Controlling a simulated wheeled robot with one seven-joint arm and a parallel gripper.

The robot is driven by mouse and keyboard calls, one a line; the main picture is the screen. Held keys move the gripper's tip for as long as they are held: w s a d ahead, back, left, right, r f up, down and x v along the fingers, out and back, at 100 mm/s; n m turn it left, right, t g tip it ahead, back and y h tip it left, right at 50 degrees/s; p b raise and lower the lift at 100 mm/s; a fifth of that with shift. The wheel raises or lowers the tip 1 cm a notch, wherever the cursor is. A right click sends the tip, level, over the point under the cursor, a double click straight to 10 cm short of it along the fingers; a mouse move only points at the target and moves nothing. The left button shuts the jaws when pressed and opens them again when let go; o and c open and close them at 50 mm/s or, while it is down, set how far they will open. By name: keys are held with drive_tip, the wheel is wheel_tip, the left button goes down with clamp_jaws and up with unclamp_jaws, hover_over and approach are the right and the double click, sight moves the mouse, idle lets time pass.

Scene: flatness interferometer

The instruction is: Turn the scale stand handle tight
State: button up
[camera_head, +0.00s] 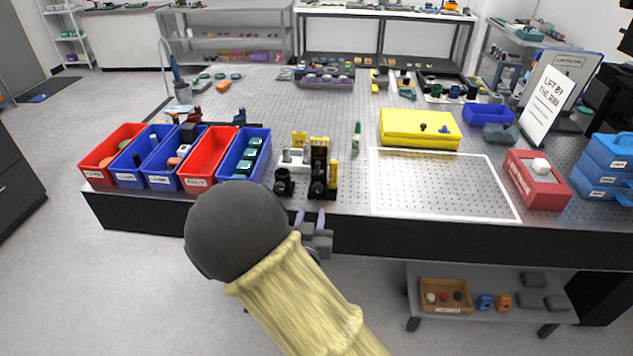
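A small black and yellow stand (319,160) stands near the front edge of the perforated table, left of the white-outlined area. It has dark round parts low on its front, and a black cylindrical piece (284,183) sits just left of it. I cannot tell which part is the scale stand handle. My gripper (310,218) is at the table's front edge, just below the stand in the picture. Its two pale purple fingers point up toward the stand with a gap between them. Nothing shows between them, and they appear apart from the stand.
Red and blue bins (205,157) line the table's front left. A yellow box (419,128) lies behind the white-outlined clear area (440,185). A red box (537,180) and blue boxes (607,163) stand at the right. A lower shelf (490,310) juts out under the table.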

drive_tip(key=shift+s+a+r, duration=0.1)
drive_tip(key=shift+a+r, duration=0.05)
drive_tip(key=shift+a, duration=0.05)
drive_tip(key=p, duration=0.5)
approach(317, 168)
drive_tip(key=w, duration=0.8)
drive_tip(key=shift+w+d, duration=0.15)
drive_tip(key=shift+d, duration=0.2)
drive_tip(key=shift+b, duration=0.3)
clamp_jaws()
